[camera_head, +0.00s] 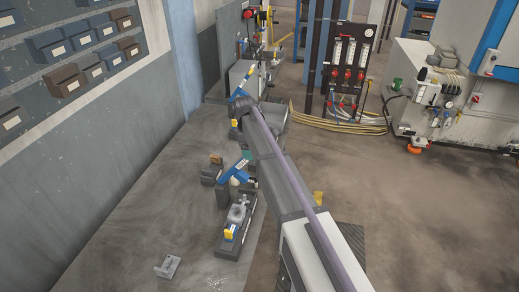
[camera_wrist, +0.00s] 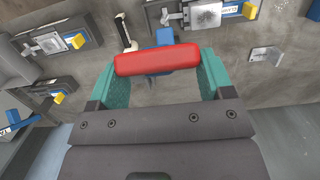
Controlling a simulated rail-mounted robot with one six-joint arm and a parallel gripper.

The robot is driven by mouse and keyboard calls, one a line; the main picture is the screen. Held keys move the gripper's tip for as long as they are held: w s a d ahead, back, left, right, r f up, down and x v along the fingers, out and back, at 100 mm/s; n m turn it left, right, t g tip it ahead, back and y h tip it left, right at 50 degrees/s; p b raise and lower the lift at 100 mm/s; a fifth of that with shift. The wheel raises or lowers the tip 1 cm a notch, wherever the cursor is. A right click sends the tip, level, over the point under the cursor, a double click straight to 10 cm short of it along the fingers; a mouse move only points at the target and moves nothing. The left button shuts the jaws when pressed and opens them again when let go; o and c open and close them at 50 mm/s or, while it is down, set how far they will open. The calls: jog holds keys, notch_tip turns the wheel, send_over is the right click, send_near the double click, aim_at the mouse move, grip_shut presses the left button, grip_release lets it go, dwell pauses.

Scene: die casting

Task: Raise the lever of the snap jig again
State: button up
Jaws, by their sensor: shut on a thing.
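In the wrist view, my gripper (camera_wrist: 160,72) has its two teal fingers on either end of a thick red bar-shaped grip (camera_wrist: 157,59), and it is shut on it. The red grip lies level across the picture, above the grey bench. A blue part (camera_wrist: 165,37) shows just behind it, and a black and white rod (camera_wrist: 125,32) stands to its left. I cannot tell how the red grip joins the jig beneath. In the head view, my arm reaches over the bench and hides my gripper; a fixture with a blue labelled plate (camera_head: 236,171) stands beside the arm.
Other fixtures with yellow knobs (camera_wrist: 77,41) stand at the left of the wrist view. A small grey bracket (camera_head: 168,267) lies on the bench (camera_head: 120,235), also in the wrist view (camera_wrist: 265,55). Bins (camera_head: 72,83) hang on the left wall. The bench's near left is clear.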

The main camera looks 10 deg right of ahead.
jog(key=shift+w+a+r, duration=0.15)
jog(key=shift+a+r, duration=0.05)
jog(key=shift+a, duration=0.3)
jog(key=o, duration=0.9)
jog(key=shift+c, duration=0.2)
jog(key=o, duration=0.3)
jog(key=shift+w+a+f, duration=0.1)
jog(key=shift+a, duration=0.15)
jog(key=shift+o, duration=0.7)
jog(key=shift+d, duration=0.25)
notch_tip(320, 180, up, 11)
jog(key=a+p, duration=0.1)
jog(key=p, duration=1)
jog(key=shift+w+a, duration=0.15)
jog(key=shift+w, duration=0.05)
jog(key=shift+f, duration=0.1)
